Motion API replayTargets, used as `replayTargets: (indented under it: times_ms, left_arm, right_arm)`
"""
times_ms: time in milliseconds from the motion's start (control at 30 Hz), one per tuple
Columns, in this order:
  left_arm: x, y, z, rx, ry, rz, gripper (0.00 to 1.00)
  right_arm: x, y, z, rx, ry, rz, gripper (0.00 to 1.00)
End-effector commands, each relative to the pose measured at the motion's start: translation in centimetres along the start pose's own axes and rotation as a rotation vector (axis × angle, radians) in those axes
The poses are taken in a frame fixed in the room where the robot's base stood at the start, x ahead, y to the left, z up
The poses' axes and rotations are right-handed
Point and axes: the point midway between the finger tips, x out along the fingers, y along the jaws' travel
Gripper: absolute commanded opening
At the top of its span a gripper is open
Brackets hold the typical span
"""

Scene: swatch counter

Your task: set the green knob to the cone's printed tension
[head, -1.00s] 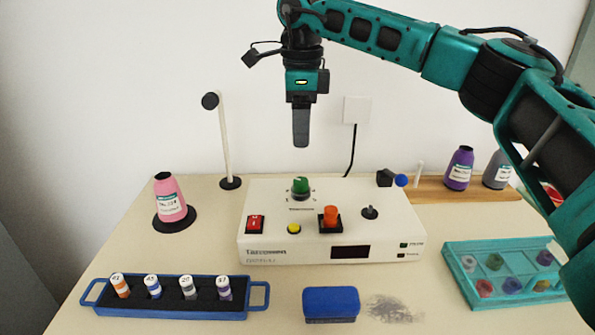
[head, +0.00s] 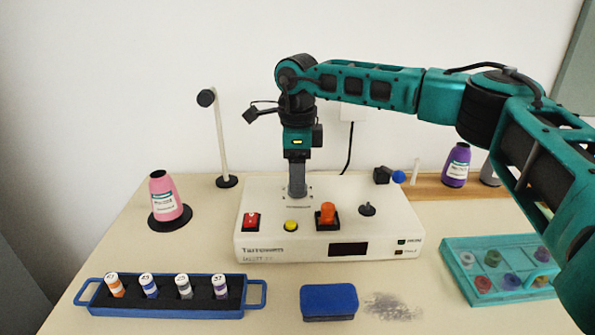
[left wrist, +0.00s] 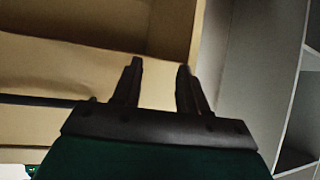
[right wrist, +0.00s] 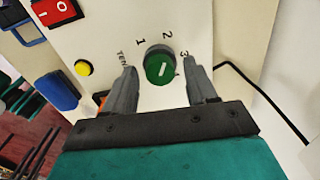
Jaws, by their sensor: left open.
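The green knob (right wrist: 160,68) shows in the right wrist view on the white machine (head: 252,222). Its white line slants toward the upper right of that picture, and printed 1, 2 and 3 stand around it. My right gripper (head: 297,192) is low over the knob and hides it in the head view. In the right wrist view, the fingers (right wrist: 162,88) are apart on either side of the knob, with gaps showing. A pink cone (head: 165,196) stands at the left; its label is too small to read. My left gripper (left wrist: 160,80) is open and empty, away from the counter.
A purple cone (head: 456,166) stands behind.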

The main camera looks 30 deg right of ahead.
Motion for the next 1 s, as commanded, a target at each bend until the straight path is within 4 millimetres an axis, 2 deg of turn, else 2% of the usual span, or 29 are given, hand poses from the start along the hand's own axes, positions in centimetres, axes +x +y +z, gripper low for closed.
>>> replayTargets:
  times_ms: [67,533,767,1000]
  left_arm:
    - [0.01,0.0,-0.01,0.0,0.0,0.0,0.43]
    - [0.02,-0.02,-0.02,0.001,0.001,0.0,0.43]
    - [-0.06,-0.04,-0.13,0.001,0.001,-0.001,0.43]
    - [-0.37,-0.16,-0.53,0.004,0.003,-0.004,0.43]
  right_arm:
    - [-0.02,-0.01,0.0,0.0,0.0,0.0,0.48]
    - [-0.07,-0.01,0.01,0.0,-0.001,0.0,0.03]
    - [-0.11,0.0,0.02,0.018,-0.001,0.0,0.03]
    - [-0.23,-0.02,0.03,0.119,0.001,0.0,0.03]
